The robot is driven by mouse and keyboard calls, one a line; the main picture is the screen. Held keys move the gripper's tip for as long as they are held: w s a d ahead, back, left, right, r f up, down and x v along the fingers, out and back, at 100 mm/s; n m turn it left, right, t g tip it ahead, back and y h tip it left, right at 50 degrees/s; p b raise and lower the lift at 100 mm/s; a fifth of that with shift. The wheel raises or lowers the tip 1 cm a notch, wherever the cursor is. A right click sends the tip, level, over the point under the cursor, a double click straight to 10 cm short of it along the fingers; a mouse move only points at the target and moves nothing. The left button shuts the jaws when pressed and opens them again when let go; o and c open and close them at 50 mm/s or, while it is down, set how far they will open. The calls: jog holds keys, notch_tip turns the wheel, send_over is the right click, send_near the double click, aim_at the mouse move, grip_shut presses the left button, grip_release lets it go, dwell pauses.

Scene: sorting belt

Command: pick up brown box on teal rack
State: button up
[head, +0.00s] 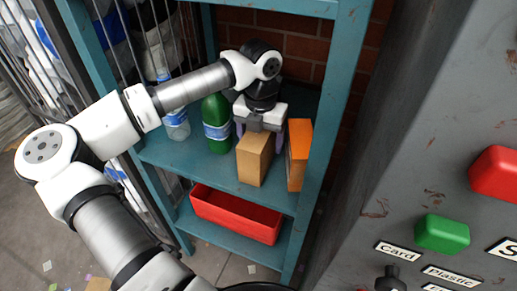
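The brown box (252,160) stands upright on the middle shelf of the teal rack (184,159). My gripper (260,133) is right at the box, pointing down from above and behind it. Its fingers are spread apart, one near each side of the box's top. The box hides part of the fingers, so I cannot tell whether they touch or grip it. The box appears to rest on the shelf.
An orange box (298,154) stands close on the right of the brown box. A green bottle (216,124) and a clear bottle (177,125) stand to the left. A red bin (236,214) sits on the lower shelf. A grey panel with buttons (442,233) is at right.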

jog(key=shift+f, duration=0.55)
jog(key=c, duration=1)
jog(key=shift+r, duration=0.15)
